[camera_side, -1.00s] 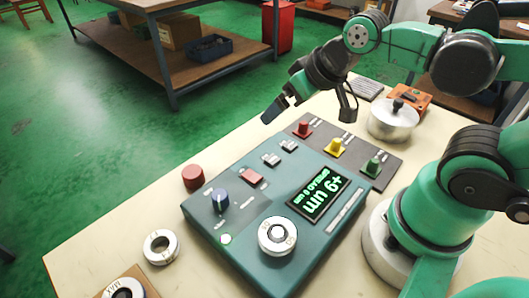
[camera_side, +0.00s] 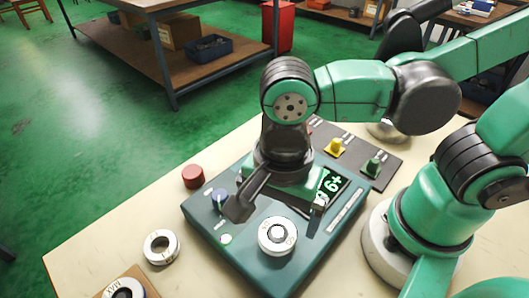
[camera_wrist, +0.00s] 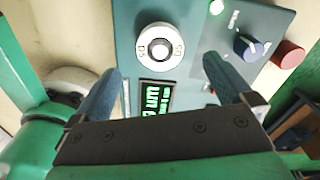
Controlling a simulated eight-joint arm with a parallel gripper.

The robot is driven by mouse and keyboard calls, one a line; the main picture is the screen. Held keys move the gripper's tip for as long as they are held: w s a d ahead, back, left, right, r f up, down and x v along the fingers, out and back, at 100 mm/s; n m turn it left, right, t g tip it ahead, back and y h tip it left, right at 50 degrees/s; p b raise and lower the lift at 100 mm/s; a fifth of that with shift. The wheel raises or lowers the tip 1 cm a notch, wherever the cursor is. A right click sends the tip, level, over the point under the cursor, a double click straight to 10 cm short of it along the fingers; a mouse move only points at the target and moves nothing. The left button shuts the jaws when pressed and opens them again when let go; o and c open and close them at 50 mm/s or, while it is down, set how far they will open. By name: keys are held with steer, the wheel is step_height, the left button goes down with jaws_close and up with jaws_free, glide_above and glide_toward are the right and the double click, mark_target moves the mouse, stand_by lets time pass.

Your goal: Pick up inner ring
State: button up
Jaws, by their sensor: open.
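A silvery ring (camera_side: 277,236) sits around a central post on the teal measuring device (camera_side: 215,225). It also shows in the wrist view, as a pale ring (camera_wrist: 160,46) with dark marks. A second silvery ring (camera_side: 161,247) lies loose on the table left of the device. I cannot tell from the frames which one is the inner ring. My gripper (camera_side: 280,206) is above the device, behind the seated ring in the side view. Its fingers are apart and empty; in the wrist view (camera_wrist: 162,66) the seated ring lies just beyond the gap between the fingertips.
A blue knob (camera_side: 219,198) and a lit display (camera_side: 334,184) are on the device. A red cap (camera_side: 193,176) stands beside it. A box with another ring (camera_side: 125,290) is at the table's lower left. Yellow and green buttons (camera_side: 372,167) lie behind. Bare table surrounds the loose ring.

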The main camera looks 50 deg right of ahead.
mark_target(278, 232)
steer(key=shift+f, duration=2.4)
steer(key=shift+c, duration=0.2)
jaws_close()
